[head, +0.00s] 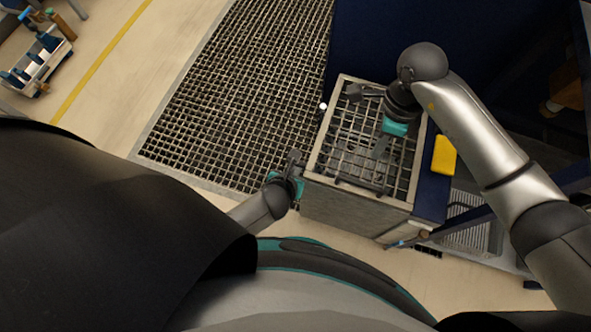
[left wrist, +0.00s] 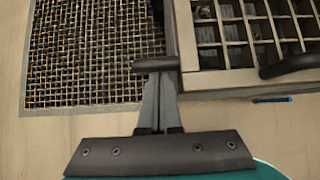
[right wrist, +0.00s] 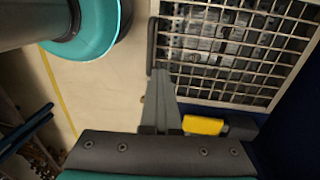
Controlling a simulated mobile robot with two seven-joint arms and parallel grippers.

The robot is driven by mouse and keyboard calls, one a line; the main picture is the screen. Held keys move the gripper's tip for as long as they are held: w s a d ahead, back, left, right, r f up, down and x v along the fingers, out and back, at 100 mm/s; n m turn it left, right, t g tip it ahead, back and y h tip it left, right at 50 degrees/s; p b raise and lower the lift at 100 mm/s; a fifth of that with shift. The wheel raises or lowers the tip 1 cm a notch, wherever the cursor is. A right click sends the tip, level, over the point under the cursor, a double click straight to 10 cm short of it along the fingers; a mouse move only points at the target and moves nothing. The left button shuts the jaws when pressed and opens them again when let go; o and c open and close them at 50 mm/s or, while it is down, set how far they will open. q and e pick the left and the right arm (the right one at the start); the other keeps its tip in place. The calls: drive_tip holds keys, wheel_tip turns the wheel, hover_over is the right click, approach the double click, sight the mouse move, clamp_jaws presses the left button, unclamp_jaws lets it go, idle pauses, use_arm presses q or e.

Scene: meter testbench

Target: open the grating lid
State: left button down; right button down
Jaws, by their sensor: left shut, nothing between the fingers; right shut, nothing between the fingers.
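The grating lid (head: 345,150) lies flat across the top of a grey box, inside a pale frame; it also shows in the left wrist view (left wrist: 235,32) and right wrist view (right wrist: 235,55). A dark bar handle (head: 363,185) sits along its near edge and shows in the left wrist view (left wrist: 290,65). My right gripper (head: 380,150) is shut and empty above the lid; in the right wrist view its tips (right wrist: 163,75) appear by the handle's end, contact unclear. My left gripper (head: 293,160) is shut and empty, outside the box's left side. A short dark bar shows at its tips.
A yellow object (head: 443,155) lies at the box's right side on a dark blue surface. A large floor grating (head: 240,95) spreads left of the box. Pale floor lies in front. A blue rack-like item (head: 38,60) is far left.

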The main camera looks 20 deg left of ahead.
use_arm(q)
drive_tip(key=shift+w+r, duration=0.2)
drive_tip(key=shift+r, duration=0.3)
